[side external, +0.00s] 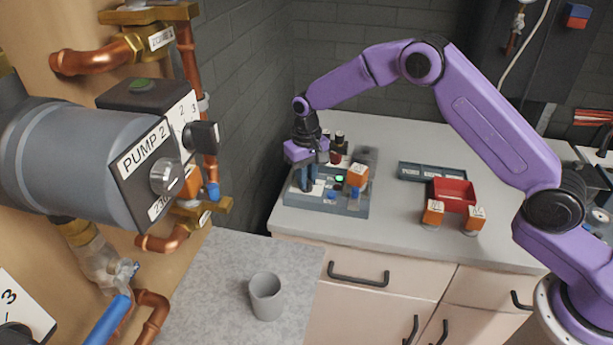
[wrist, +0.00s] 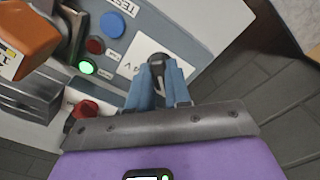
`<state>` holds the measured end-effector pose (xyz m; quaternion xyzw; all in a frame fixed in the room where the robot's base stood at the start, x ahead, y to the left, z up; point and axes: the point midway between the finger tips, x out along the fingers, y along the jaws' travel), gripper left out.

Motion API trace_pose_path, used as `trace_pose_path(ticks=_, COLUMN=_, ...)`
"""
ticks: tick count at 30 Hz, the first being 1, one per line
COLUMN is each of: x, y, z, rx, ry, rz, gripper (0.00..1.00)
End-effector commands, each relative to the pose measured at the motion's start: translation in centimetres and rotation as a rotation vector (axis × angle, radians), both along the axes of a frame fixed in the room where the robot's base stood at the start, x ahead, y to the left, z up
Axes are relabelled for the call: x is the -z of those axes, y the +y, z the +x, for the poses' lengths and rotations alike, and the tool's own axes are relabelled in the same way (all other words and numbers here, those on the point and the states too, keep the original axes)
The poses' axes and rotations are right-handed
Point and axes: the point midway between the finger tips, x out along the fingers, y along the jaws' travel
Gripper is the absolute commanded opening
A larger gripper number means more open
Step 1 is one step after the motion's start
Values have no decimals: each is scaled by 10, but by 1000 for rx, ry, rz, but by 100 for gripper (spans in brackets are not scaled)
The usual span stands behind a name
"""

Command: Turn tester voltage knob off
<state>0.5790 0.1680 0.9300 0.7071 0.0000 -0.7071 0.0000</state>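The tester (side external: 322,207) is a grey box on the counter with a white-labelled panel, which also fills the upper left of the wrist view (wrist: 190,22). A black knob (wrist: 157,62) sits on a white plate (wrist: 178,55) marked V. My gripper (wrist: 161,78) points down over the tester's left part, its two blue fingers one on each side of the black knob. Its fingers show small in the side view (side external: 308,178). I cannot tell whether they press on the knob. A second, red knob (wrist: 88,108) lies left of the fingers.
The tester panel has a lit green lamp (wrist: 86,67), a red button (wrist: 95,46) and a blue button (wrist: 112,24). An orange-topped block (side external: 357,175) stands at its right.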

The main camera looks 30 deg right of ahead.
Motion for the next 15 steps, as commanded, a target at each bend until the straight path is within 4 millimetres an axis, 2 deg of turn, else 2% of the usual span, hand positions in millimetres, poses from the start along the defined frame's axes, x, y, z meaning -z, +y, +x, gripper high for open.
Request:
trace_pose_path(ticks=8, x=-1, y=1, z=0, rx=54, ry=0, rz=0, gripper=0)
trace_pose_path(ticks=15, x=-1, y=1, z=0, rx=208, ry=0, rz=1, gripper=0)
